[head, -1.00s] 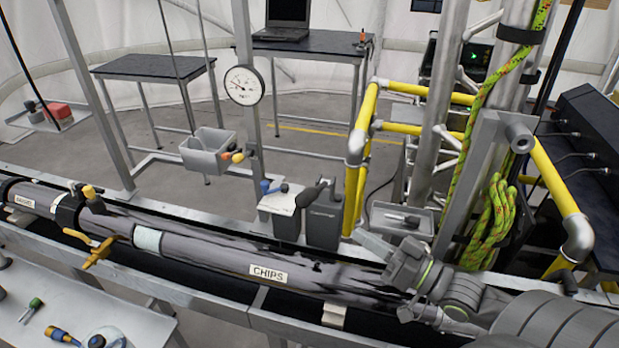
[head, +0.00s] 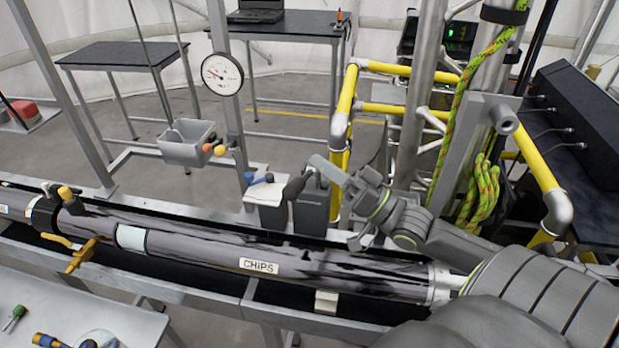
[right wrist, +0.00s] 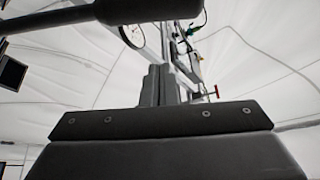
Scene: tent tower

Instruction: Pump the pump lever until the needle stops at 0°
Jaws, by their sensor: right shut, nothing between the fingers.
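The pump lever (head: 295,187) has a dark rounded handle and rises at a tilt from the dark grey pump box (head: 310,212) behind the long pipe. My right gripper (head: 318,162) is shut and empty, just above and right of the lever handle. In the right wrist view the shut fingers (right wrist: 160,82) point toward the frame, and a dark rounded bar (right wrist: 140,10), likely the lever, crosses the top. I cannot tell whether they touch. The white round gauge (head: 222,74) hangs on a post; its needle is too small to read. My left gripper is out of view.
A box with a blue-handled valve (head: 266,190) stands left of the pump. A grey bin (head: 186,143) hangs further left. Yellow railing (head: 340,125) stands close behind my right gripper.

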